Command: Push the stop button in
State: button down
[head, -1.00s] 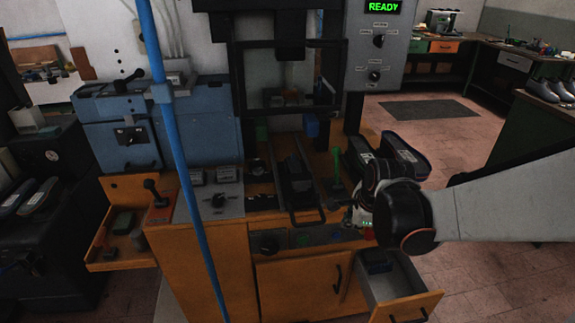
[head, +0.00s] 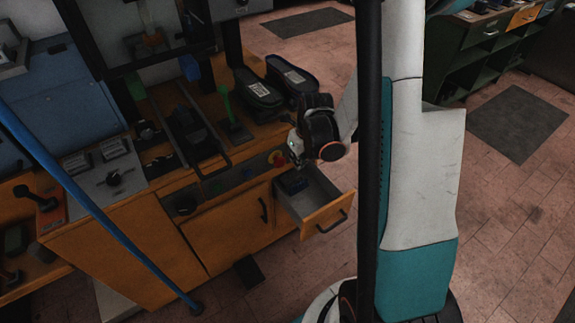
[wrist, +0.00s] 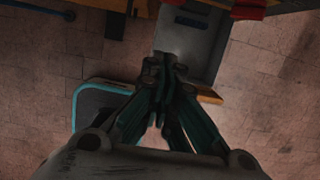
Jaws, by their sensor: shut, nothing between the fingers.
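The stop button, a small red knob on a yellow base (head: 277,159), sits on the front panel of the orange press bench, above the open drawer, in the head view. My gripper (head: 294,152) is close to its right, with its fingers partly hidden by the wrist. I cannot tell whether they touch the button. In the wrist view my gripper (wrist: 165,64) is shut and empty, with its fingertips over the drawer. Red parts (wrist: 248,10) show at the top edge of the wrist view, too cut off to name surely.
The drawer (head: 327,213) stands open below the button, with a dark blue item inside. Dark shoe soles (head: 258,88) and a green-handled lever (head: 228,108) are on the bench top. A blue pole (head: 90,205) crosses the left.

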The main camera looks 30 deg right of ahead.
aim_at(279, 161)
jog(key=w+f+b, duration=0.5)
jog(key=w+f, duration=0.1)
jog(key=f, duration=0.3)
jog(key=shift+w+a+f, duration=0.15)
jog(key=shift+w+f, duration=0.1)
jog(key=shift+f, duration=0.05)
dwell(0.5)
